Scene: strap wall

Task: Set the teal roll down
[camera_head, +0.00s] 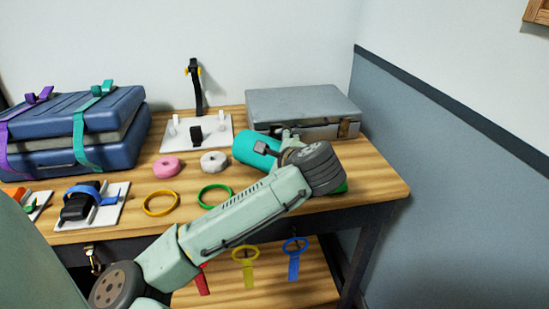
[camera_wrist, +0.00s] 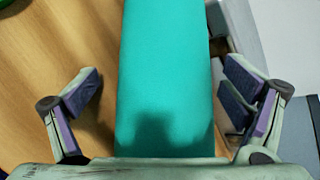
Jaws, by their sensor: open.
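The teal roll (camera_head: 252,148) lies on its side near the right end of the wooden table (camera_head: 375,185), in front of the grey case. In the wrist view the teal roll (camera_wrist: 165,70) fills the middle, between the fingers of my gripper (camera_wrist: 160,95). The gripper is open, with a gap between each finger pad and the roll. A shadow falls on the roll's near end. In the head view my wrist hides the roll's right part, and I cannot tell whether its whole underside touches the table.
The grey case (camera_head: 300,105) stands close behind. A pink ring (camera_head: 167,167), a white ring (camera_head: 214,162), yellow (camera_head: 161,203) and green (camera_head: 215,196) hoops lie left. The table's right end is bare.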

